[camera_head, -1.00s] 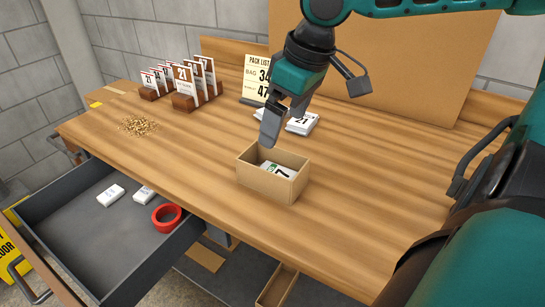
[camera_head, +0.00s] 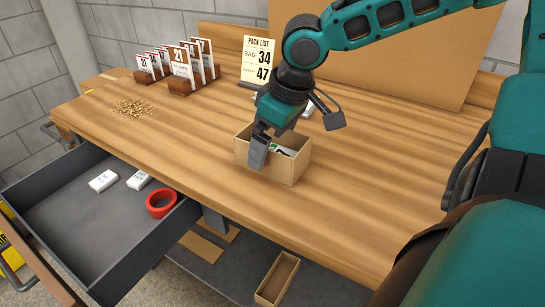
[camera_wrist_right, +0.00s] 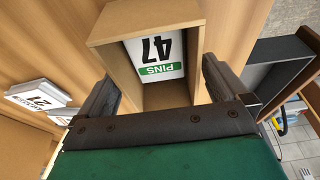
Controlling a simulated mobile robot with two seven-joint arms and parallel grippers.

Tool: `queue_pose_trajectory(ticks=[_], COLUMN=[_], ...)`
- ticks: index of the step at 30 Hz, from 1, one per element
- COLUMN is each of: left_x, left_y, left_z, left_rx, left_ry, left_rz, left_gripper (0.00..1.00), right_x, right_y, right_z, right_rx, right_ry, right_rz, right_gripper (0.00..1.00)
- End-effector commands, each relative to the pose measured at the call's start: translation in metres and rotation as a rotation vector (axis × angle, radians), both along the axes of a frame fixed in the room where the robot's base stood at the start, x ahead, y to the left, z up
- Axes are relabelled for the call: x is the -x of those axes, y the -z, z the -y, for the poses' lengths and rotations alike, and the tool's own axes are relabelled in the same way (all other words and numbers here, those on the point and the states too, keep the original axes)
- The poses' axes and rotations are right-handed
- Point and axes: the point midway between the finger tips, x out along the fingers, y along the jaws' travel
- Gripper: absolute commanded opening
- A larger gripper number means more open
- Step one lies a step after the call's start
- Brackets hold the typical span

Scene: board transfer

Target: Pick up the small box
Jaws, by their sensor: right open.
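The small box (camera_head: 282,169) is an open-topped cardboard box standing on the wooden table (camera_head: 360,180). My right gripper (camera_head: 262,147) is open, pointing down over the left part of the box. In the right wrist view its two fingers (camera_wrist_right: 158,78) stand apart at either side of the box; I cannot tell whether they touch it. Part of the box's rim is hidden behind the gripper. My left gripper is not in view.
An open drawer (camera_head: 85,225) at the left holds white packs and a red tape roll (camera_head: 161,203). Card racks (camera_head: 180,75), a pack list sign (camera_head: 257,60) and a pellet pile (camera_head: 133,107) stand farther back. White cards (camera_wrist_right: 38,97) lie near the box.

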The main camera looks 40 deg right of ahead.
Motion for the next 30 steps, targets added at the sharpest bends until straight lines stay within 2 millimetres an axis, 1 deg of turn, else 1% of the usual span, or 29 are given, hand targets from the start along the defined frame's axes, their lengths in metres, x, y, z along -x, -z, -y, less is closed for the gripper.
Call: queue_pose_trajectory(ticks=[1, 3, 6, 12, 14, 27, 30], left_x=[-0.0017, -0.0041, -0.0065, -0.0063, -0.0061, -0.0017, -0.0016], left_y=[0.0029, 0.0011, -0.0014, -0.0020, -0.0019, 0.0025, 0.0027], left_z=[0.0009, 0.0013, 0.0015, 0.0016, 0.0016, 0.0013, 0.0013], left_rx=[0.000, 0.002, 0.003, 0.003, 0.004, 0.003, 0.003], left_ry=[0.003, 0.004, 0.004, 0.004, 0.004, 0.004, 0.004], left_rz=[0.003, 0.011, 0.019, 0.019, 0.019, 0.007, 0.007], left_gripper=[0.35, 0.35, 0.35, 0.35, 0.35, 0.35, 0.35], right_x=[-0.0017, -0.0034, -0.0051, -0.0053, -0.0053, -0.0054, -0.0054], right_y=[0.0102, 0.0160, 0.0187, 0.0179, 0.0178, 0.0175, 0.0175], right_z=[-0.0001, -0.0007, -0.0013, -0.0012, -0.0012, -0.0012, -0.0011], right_rx=[0.001, 0.002, 0.000, 0.000, 0.000, 0.000, 0.000], right_ry=[0.000, 0.001, 0.001, 0.001, 0.001, 0.001, 0.001], right_rz=[-0.002, -0.001, 0.002, 0.003, 0.002, 0.003, 0.003], right_gripper=[1.00, 1.00, 1.00, 1.00, 0.95, 0.54, 0.54])
